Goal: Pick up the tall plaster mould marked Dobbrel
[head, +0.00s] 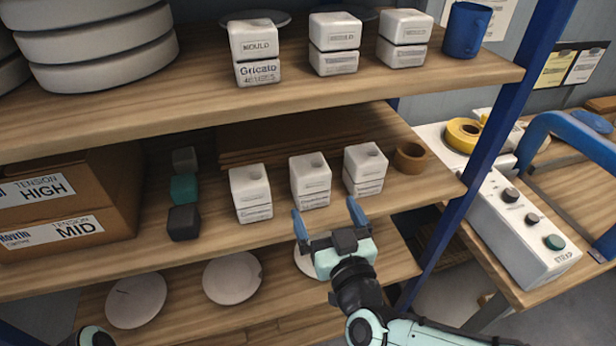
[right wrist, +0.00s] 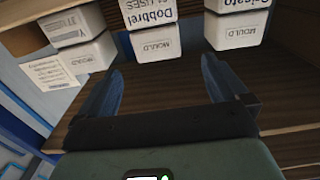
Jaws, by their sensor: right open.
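The mould marked Dobbrel (right wrist: 150,18) shows upside down in the right wrist view, white, with MOULD on its other block. It stands between a mould marked Gricato (right wrist: 237,25) and a third mould (right wrist: 80,38). In the head view it appears to be the middle white mould (head: 310,180) on the middle shelf, but that label is too small to read. My right gripper (head: 329,213) is open and empty, in front of that shelf near this mould. In the right wrist view its blue fingers (right wrist: 160,88) are apart, with no mould between them. My left gripper is not in view.
Middle-shelf neighbours are a left mould (head: 250,192), a right mould (head: 365,168) and a brown ring (head: 410,157). The upper shelf (head: 200,85) overhangs them, holding more moulds, one marked Gricato (head: 257,72), and a blue mug (head: 466,30). A blue post (head: 485,150) bounds the right.

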